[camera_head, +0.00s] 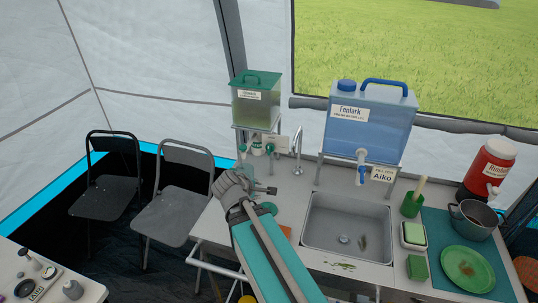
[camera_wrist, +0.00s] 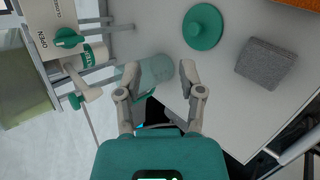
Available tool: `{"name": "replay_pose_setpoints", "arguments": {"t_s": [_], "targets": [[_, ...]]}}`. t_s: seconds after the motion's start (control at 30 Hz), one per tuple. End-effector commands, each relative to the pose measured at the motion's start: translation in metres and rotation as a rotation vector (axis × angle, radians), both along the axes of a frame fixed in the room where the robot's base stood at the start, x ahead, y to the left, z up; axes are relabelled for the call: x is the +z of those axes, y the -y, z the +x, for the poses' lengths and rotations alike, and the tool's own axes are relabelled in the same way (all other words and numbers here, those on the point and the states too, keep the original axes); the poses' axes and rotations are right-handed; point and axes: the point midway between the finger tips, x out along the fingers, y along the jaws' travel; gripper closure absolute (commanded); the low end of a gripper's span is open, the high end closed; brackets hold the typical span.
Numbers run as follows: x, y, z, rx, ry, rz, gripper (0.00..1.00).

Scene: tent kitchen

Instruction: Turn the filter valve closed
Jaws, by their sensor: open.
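The filter valve is a green knob (camera_wrist: 68,38) beside a white plate (camera_wrist: 45,15) printed OPEN and CLOSED, at the upper left of the wrist view. I cannot tell which word the knob points at. In the head view, the green knob (camera_head: 270,149) shows below the greenish filter tank (camera_head: 256,108). A white cartridge (camera_wrist: 95,53) with a green label lies beside the knob in the wrist view. My gripper (camera_wrist: 157,84) is open and empty, apart from the valve, which is to its left in the wrist view. Its fingers point toward a clear cup (camera_wrist: 157,68).
A green round lid (camera_wrist: 203,26) and grey sponge (camera_wrist: 266,62) lie on the counter. A small tap (camera_wrist: 78,100) is left of my fingers. In the head view, the sink (camera_head: 345,232) and blue water container (camera_head: 370,120) are to the right; two chairs (camera_head: 172,215) stand left.

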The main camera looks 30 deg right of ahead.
Motion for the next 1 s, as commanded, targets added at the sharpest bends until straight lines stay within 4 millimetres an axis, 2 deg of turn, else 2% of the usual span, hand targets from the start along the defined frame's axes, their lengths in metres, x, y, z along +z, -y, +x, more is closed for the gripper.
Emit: {"name": "replay_pose_setpoints", "arguments": {"t_s": [0.03, 0.3, 0.6, 0.8, 1.0], "targets": [[-0.006, 0.007, 0.005, 0.055, -0.015, -0.079, 0.5], [0.01, 0.034, 0.032, 0.358, -0.175, -0.566, 0.5], [0.026, 0.037, 0.056, 0.602, -0.431, -1.07, 0.5], [0.031, 0.033, 0.063, 0.667, -0.532, -1.227, 0.5], [0.034, 0.033, 0.064, 0.676, -0.548, -1.25, 0.5]]}}
